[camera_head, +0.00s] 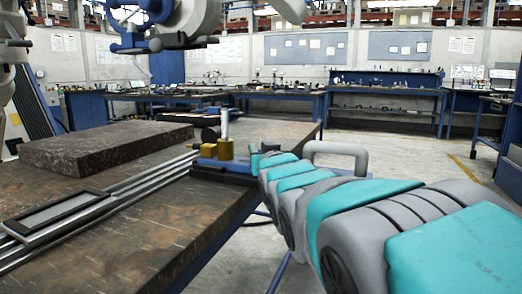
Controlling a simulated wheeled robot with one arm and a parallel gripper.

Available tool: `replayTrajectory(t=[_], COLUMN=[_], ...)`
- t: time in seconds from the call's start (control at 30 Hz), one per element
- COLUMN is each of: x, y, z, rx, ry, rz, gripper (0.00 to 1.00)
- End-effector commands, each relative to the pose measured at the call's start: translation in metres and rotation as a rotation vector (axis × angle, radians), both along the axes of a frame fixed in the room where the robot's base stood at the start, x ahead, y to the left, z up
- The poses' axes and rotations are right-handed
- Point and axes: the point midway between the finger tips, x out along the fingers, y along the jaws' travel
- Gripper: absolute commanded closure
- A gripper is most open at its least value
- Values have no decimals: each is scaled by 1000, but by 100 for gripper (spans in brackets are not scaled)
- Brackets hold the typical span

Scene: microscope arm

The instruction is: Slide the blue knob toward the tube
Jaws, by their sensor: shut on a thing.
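A metal rail assembly (110,205) runs along the brown table toward a low blue part (222,164), which I take to be the blue knob. Two brass-coloured blocks (225,149) sit at the blue part. A pale upright tube (225,124) rises just behind them. My teal and grey arm reaches in from the right. My gripper (254,160) is at its far end, at the right side of the blue part, and is shut on it. The fingers are small and mostly hidden by my own arm, so the exact grip does not show.
A thick dark slab (105,145) lies on the table's back left. A white and blue microscope arm (180,25) hangs overhead at the upper left. A black cylinder (210,134) lies beside the tube. Workbenches (385,105) line the far wall. Open floor lies beyond the table's right edge.

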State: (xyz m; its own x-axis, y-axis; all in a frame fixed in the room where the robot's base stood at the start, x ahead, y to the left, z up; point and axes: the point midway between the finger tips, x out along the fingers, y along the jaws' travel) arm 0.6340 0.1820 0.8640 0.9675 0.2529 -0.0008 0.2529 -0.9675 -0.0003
Motion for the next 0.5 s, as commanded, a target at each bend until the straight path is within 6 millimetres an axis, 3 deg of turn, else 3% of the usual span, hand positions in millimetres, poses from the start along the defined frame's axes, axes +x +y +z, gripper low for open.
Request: replayTrajectory(t=[0.3, 0.5], x=[10, 10], y=[31, 32], z=[1, 2], rx=[1, 1], ry=[-5, -4], rz=[3, 3], gripper=[100, 100])
